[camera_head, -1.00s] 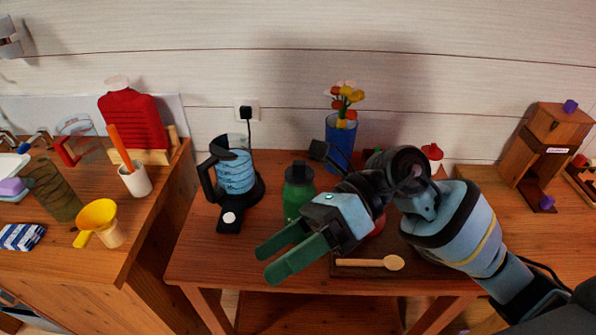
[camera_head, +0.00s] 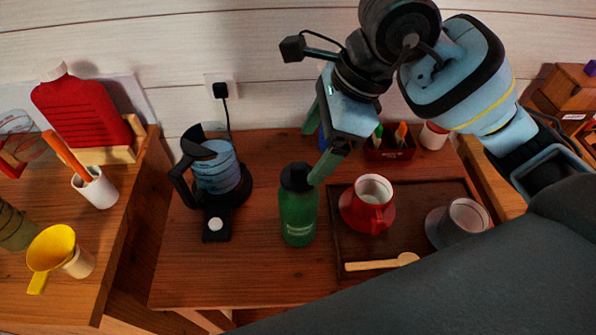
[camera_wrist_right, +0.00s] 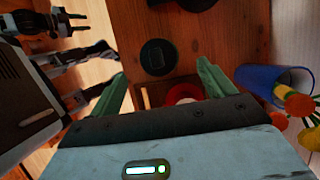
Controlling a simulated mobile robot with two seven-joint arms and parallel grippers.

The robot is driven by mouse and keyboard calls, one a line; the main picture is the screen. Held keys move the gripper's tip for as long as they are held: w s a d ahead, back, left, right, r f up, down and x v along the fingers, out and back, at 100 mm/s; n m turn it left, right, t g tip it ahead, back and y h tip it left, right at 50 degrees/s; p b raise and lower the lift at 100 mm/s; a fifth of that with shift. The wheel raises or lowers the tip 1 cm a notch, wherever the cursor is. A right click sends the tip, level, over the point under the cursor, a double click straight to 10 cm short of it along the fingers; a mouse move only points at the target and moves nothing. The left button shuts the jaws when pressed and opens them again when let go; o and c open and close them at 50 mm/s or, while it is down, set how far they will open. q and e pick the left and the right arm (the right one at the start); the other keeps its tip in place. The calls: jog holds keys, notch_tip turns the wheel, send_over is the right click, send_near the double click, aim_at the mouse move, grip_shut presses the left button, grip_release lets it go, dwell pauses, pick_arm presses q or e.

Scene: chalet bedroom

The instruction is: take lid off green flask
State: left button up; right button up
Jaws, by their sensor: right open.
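The green flask (camera_head: 298,218) stands upright on the wooden table, with its black lid (camera_head: 296,177) on top. In the right wrist view the round lid (camera_wrist_right: 158,57) shows from above, between the lines of my open fingers. My right gripper (camera_head: 312,157) is open and empty, just behind and to the right of the lid; one green fingertip overlaps the lid's right edge in the head view. I cannot tell whether it touches. The gripper also shows in the right wrist view (camera_wrist_right: 160,68). My left gripper does not show in the head view.
A dark tray (camera_head: 345,245) with a red mug (camera_head: 368,205), a grey cup (camera_head: 462,220) and a wooden spoon (camera_head: 380,264) lies to the right. A blue vase (camera_wrist_right: 272,80) is near my gripper.

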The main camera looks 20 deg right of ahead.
aim_at(302, 165)
jog(key=shift+a+f, duration=0.15)
jog(key=shift+f, duration=0.25)
jog(key=shift+a+f, duration=0.1)
jog(key=shift+f, duration=0.05)
jog(key=x, duration=0.4)
jog(key=shift+s+a, duration=0.1)
jog(key=shift+a, duration=0.15)
jog(key=shift+a+f, duration=0.1)
jog(key=shift+f, duration=0.25)
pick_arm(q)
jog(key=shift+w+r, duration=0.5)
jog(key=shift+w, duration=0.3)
pick_arm(e)
jog(key=c, duration=1.1)
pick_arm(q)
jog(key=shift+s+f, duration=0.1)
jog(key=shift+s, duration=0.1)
pick_arm(e)
jog(key=shift+o, duration=0.2)
jog(key=shift+r, duration=0.1)
